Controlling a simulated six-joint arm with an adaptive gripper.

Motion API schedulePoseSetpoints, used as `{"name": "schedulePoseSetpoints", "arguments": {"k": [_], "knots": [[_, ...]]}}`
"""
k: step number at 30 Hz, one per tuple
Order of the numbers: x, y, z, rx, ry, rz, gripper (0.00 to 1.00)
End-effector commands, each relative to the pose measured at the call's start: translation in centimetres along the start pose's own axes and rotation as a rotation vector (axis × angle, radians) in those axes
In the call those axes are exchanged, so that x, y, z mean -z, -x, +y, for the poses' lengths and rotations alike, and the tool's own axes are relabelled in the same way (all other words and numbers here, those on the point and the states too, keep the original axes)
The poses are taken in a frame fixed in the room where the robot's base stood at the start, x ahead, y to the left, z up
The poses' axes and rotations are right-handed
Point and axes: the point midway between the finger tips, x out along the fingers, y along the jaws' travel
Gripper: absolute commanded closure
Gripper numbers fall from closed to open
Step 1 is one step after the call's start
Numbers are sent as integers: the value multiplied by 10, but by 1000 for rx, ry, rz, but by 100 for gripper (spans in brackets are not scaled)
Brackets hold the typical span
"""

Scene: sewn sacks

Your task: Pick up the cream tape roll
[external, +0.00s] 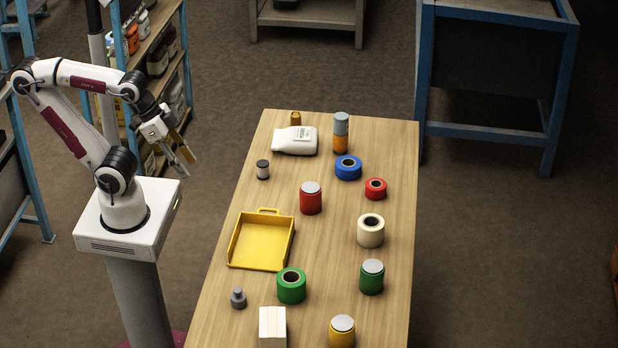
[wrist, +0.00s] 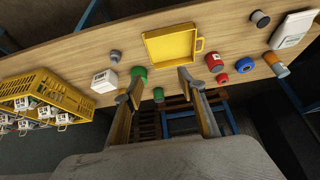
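The cream tape roll (external: 371,231) sits upright on its flat side on the wooden table, right of the middle in the external view, its dark centre hole facing up. I cannot make it out in the wrist view; my right finger may cover it. My gripper (external: 186,155) hangs in the air left of the table, well away from the roll. In the wrist view my gripper (wrist: 155,88) has its two fingers wide apart with nothing between them in grasp.
Near the roll stand a green can (external: 371,276), a red can (external: 311,198) and a red tape roll (external: 376,188). A yellow tray (external: 262,246), green roll (external: 291,286), blue roll (external: 348,167) and white sack (external: 295,141) share the table (external: 330,270). A yellow crate (wrist: 55,88) shows in the wrist view.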

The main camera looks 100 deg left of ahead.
Motion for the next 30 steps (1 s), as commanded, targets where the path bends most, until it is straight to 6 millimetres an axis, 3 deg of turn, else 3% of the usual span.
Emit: {"name": "schedulePoseSetpoints", "arguments": {"k": [13, 14, 18, 30], "knots": [[0, 0, 0, 0, 0, 0, 60], [0, 0, 0, 0, 0, 0, 57], [0, 0, 0, 0, 0, 0, 24], [2, -1, 0, 0, 0, 1, 24]]}}
